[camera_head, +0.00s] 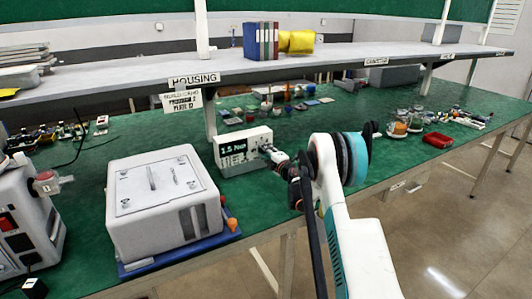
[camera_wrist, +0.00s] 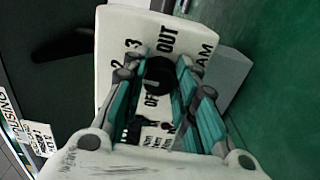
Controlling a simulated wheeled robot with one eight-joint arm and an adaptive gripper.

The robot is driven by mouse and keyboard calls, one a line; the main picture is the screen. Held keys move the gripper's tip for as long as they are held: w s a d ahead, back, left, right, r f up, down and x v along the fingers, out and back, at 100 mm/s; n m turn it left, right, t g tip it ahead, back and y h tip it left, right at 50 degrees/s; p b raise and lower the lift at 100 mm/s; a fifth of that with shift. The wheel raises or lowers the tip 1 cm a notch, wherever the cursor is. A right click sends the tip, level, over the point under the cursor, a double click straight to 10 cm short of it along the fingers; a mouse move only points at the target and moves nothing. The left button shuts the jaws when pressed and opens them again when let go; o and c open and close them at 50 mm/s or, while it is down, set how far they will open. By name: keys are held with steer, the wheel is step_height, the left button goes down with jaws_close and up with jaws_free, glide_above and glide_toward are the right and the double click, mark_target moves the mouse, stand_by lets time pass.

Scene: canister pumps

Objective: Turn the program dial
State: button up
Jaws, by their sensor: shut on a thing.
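The program dial is a dark round knob (camera_wrist: 158,71) on the face of a white control box (camera_wrist: 115,45), in the wrist view. Printed marks around it include "2", "3", "OFF" and "OUT". My gripper (camera_wrist: 160,78) has its teal and grey fingers on both sides of the knob and is shut on it. In the head view the control box (camera_head: 233,166) stands on the green bench with a lit display reading about "1.5". My gripper (camera_head: 270,152) meets its right front and hides the dial there.
A large white housing (camera_head: 150,205) on a blue tray stands left of the control box. A "HOUSING" sign (camera_head: 194,80) hangs from the shelf edge above.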

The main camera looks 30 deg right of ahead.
steer(key=o, duration=1)
steer(key=shift+o, duration=0.2)
steer(key=s, duration=0.7)
steer(key=shift+s+d, duration=0.2)
steer(key=shift+s, duration=0.05)
